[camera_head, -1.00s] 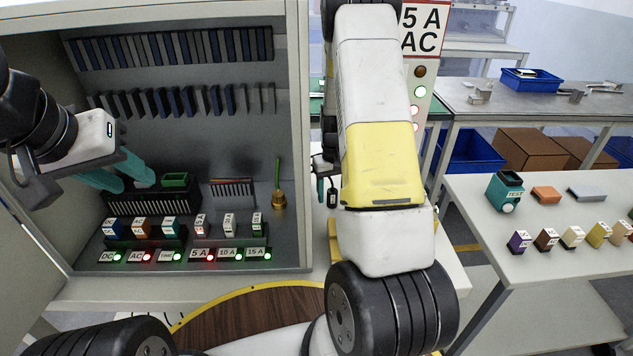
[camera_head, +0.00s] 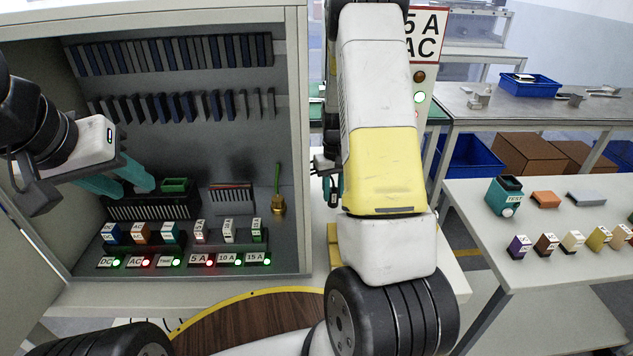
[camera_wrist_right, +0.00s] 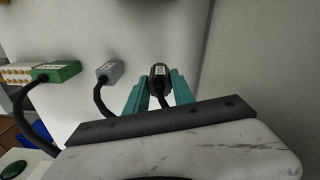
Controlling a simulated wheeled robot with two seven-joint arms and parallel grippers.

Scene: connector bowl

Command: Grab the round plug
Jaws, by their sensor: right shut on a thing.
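The round plug (camera_wrist_right: 157,82) is a black cylinder with a small white label and a black cable. In the right wrist view it sits between the teal fingers of my right gripper (camera_wrist_right: 158,92), which is shut on it. In the head view my right gripper (camera_head: 328,188) is mostly hidden behind my own arm, right of the cabinet wall. My left gripper (camera_head: 130,180) is inside the cabinet at left, with its two teal fingers apart and nothing seen between them.
A green connector (camera_wrist_right: 55,72) and a grey connector (camera_wrist_right: 110,71) with cables lie left of the plug. The cabinet (camera_head: 190,130) holds rows of modules, labelled blocks and lit indicators. A side table (camera_head: 560,215) at right carries a teal tester (camera_head: 503,197) and several small blocks.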

